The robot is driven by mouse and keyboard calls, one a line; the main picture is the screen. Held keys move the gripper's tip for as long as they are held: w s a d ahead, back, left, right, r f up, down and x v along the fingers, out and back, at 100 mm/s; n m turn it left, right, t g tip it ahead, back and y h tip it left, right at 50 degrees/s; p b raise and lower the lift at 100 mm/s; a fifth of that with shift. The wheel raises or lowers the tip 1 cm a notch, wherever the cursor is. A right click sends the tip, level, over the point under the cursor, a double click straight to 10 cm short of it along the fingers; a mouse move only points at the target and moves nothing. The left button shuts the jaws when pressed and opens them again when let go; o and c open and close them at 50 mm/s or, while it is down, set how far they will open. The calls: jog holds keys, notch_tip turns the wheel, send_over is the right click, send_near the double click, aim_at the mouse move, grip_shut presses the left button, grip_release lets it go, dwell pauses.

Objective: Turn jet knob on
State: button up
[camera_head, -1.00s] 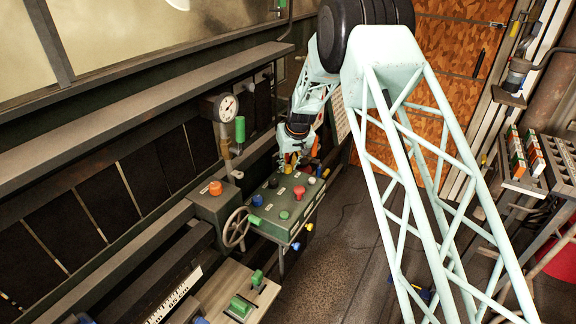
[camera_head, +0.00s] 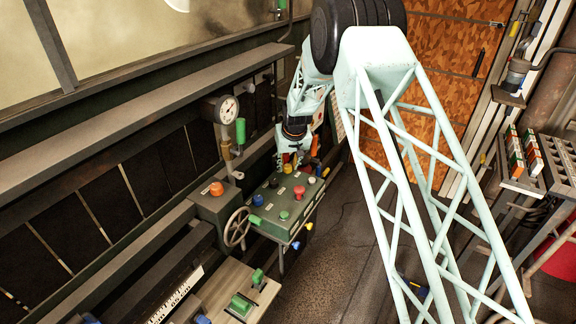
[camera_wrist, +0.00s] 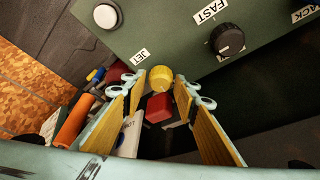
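The yellow knob (camera_wrist: 161,78) on the green control panel (camera_wrist: 165,30) sits beside a label reading JET (camera_wrist: 140,57). My gripper (camera_wrist: 160,84) is open in the wrist view, with a finger on either side of the yellow knob and what look like small gaps. Whether a finger touches the knob I cannot tell. In the head view my gripper (camera_head: 291,160) is at the far edge of the panel, and the knob is hard to make out beside the fingers.
A black knob (camera_wrist: 228,40) near a FAST label and a white button (camera_wrist: 107,15) are on the same panel. A red block (camera_wrist: 159,107) and an orange cylinder (camera_wrist: 72,120) lie near the fingers. A handwheel (camera_head: 237,227) stands at the panel's near left corner.

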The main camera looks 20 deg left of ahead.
jog(key=shift+o, duration=0.9)
jog(key=shift+r, duration=0.1)
jog(key=shift+s+d+r, duration=0.1)
jog(key=shift+s+r, duration=0.1)
jog(key=shift+r, duration=0.4)
jog(key=v, duration=1)
jog(key=shift+r, duration=0.2)
jog(key=shift+s+d, duration=0.1)
jog(key=shift+r, duration=0.15)
